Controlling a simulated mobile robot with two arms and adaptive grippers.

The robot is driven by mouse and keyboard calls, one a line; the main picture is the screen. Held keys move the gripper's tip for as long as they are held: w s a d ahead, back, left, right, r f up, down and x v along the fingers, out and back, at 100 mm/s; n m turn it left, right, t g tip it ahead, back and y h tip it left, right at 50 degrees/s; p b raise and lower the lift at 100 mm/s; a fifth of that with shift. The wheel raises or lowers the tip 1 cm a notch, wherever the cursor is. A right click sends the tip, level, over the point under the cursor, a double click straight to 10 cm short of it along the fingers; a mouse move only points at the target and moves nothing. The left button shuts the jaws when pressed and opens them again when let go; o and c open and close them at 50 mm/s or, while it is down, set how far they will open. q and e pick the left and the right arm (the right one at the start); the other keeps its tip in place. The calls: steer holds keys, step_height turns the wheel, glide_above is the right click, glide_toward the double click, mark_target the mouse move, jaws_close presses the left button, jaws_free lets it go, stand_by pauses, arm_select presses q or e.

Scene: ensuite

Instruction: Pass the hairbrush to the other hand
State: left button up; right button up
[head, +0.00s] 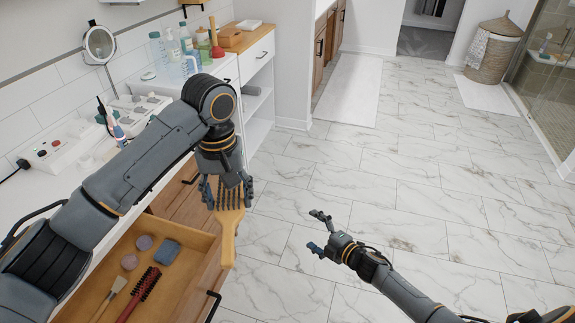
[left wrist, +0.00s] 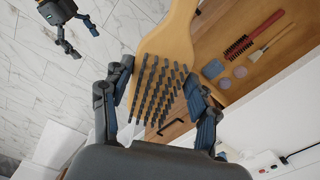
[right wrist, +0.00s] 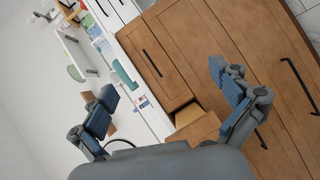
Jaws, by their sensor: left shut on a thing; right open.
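The hairbrush (head: 228,216) is light wood with dark bristles. My left gripper (head: 227,192) is shut on its head, and the handle points down, clear of the open drawer's front. In the left wrist view, the fingers are on both sides of the brush head (left wrist: 163,45), with the bristles toward the camera. My right gripper (head: 318,232) is open and empty, over the floor to the right of the brush and apart from it. In the right wrist view its fingers (right wrist: 170,100) are spread with nothing between them; the brush does not show there.
An open drawer (head: 180,290) holds a red brush (head: 139,294), a wooden-handled brush (head: 110,296), two round items and a blue block (head: 166,250). The marble floor (head: 420,220) to the right is free.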

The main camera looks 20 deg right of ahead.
steer(key=w+a+r+n+g+y, duration=0.15)
steer(key=a+r+n+y, duration=0.3)
steer(key=r+n, duration=0.55)
steer(key=w+a+r+n+g+y, duration=0.1)
steer(key=a+r+n+g+y, duration=0.3)
steer(key=r, duration=1)
steer(key=s+a+r+n+g, duration=0.1)
steer(key=s+r+n+g, duration=0.3)
steer(key=n, duration=0.5)
steer(key=s+a+r+n+g, duration=0.1)
steer(key=s+r+n, duration=0.45)
steer(key=n, duration=0.25)
steer(key=shift+n+g+h, duration=0.25)
steer(key=shift+n+h, duration=0.15)
steer(key=shift+h, duration=0.05)
steer(key=x, duration=0.7)
steer(key=r+x, duration=0.1)
steer(key=x, duration=0.3)
steer(key=shift+w+a+f, duration=0.2)
steer(key=shift+w+a, duration=0.05)
steer(key=shift+a, duration=0.25)
steer(key=shift+c, duration=0.4)
steer(key=c, duration=0.9)
arm_select(q)
steer(key=o, duration=1.2)
arm_select(e)
steer(key=shift+o, duration=0.2)
